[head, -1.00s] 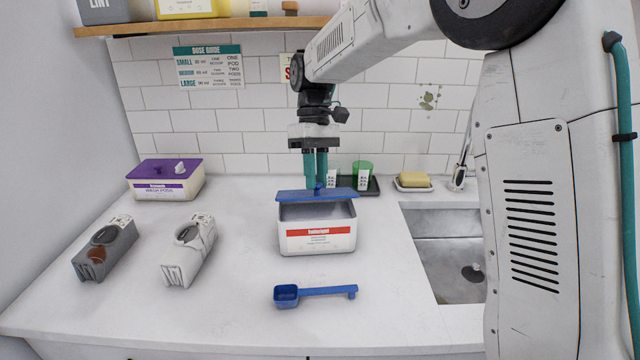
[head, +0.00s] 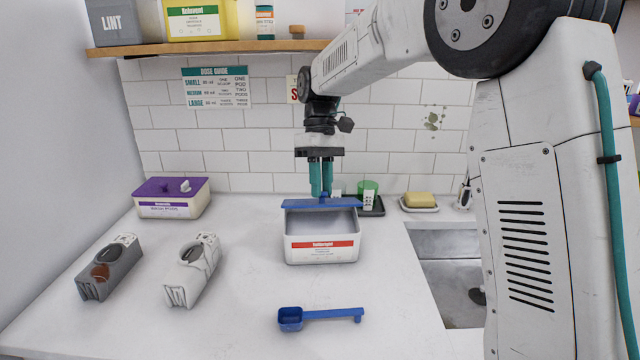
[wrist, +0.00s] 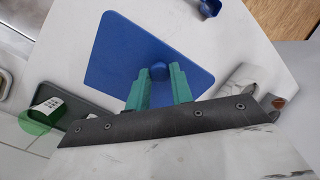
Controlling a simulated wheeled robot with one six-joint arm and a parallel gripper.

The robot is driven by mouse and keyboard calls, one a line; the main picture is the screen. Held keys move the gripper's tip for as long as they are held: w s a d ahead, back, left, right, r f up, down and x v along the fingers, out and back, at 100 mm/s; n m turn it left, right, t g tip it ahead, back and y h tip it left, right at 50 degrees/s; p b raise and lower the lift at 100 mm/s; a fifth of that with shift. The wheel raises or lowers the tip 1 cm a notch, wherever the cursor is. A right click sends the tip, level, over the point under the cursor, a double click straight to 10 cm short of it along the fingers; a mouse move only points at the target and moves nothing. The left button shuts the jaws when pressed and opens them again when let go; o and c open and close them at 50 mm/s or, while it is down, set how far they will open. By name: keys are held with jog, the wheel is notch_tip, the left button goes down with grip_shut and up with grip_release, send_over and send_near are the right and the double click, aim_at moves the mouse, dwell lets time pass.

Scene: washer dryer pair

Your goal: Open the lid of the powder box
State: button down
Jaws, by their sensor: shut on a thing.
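The powder box (head: 322,249) is a white tub with a red label on the counter. Its blue lid (head: 350,203) is up at the back, and the box's pale inside shows in front of it. The fingers hide part of the knob. In the wrist view the fingertips (wrist: 159,76) are on either side of it.
A blue scoop (head: 318,317) lies in front of the box. A shelf (head: 210,48) hangs above.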

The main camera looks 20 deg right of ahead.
dwell(0.8)
jog(key=c, duration=1.2)
grip_release()
jog(key=v, duration=0.7)
jog(key=shift+w+r, duration=0.2)
jog(key=shift+r, duration=0.2)
